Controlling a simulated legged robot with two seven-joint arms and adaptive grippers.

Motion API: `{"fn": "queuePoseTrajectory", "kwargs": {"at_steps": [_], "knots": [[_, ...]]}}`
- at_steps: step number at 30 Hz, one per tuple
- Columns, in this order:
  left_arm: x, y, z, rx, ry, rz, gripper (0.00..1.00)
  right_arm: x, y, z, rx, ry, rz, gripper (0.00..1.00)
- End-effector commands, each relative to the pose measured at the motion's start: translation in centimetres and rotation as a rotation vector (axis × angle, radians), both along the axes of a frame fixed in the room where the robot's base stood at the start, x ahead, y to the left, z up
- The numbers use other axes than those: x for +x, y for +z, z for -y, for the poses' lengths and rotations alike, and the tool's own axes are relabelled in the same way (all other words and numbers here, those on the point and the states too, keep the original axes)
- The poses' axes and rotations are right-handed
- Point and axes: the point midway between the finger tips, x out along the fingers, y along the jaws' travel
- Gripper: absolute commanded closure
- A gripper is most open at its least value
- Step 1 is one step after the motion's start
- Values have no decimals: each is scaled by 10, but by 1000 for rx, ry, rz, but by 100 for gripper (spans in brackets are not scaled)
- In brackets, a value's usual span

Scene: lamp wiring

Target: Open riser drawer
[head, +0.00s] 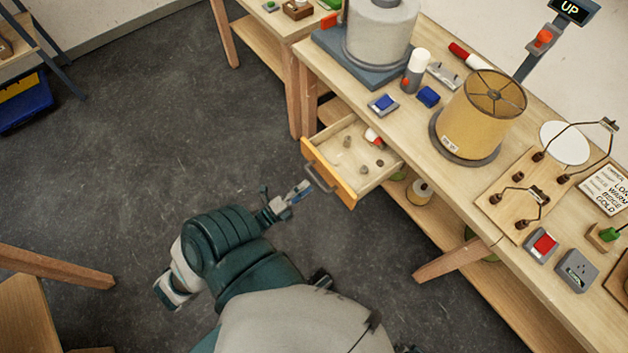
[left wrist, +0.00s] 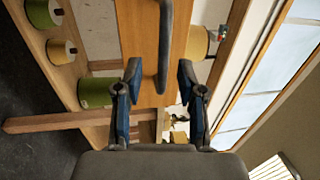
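The riser drawer (head: 343,189) under the workbench stands pulled out, with its wooden front and dark bar handle (head: 321,178) facing the floor side. Its inside shows a red-and-white item and several small dark pieces. My left gripper (head: 301,191) is just in front of the handle. In the left wrist view, the handle (left wrist: 165,45) runs between the two spread blue fingers of the left gripper (left wrist: 159,72). The fingers are apart from it on both sides. My right gripper is not in view.
The workbench (head: 400,125) above carries a yellow lampshade (head: 483,115), a grey cylinder (head: 380,30), a wiring board (head: 518,200) and small switches. Spools (left wrist: 98,92) sit on the lower shelf. A bench leg (head: 457,259) stands right of the drawer. The dark floor (head: 150,130) at left is clear.

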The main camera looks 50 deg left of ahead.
Motion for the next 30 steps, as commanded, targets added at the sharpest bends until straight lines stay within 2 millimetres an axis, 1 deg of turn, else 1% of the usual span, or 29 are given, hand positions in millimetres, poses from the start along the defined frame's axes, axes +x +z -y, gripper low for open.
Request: {"fn": "queuePoseTrajectory", "kwargs": {"at_steps": [1,6,9,12,16,30], "knots": [[-12,-4,-1,-1,3,-5,61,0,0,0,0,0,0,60],[-46,-9,-1,1,1,-4,61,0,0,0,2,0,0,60],[-59,-11,-1,2,0,-3,61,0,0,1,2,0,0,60],[-66,-13,-2,2,0,-3,61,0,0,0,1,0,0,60],[-69,-14,-2,1,-1,-2,61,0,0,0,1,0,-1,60],[-68,-13,-2,1,-1,-2,61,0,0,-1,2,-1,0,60]]}}
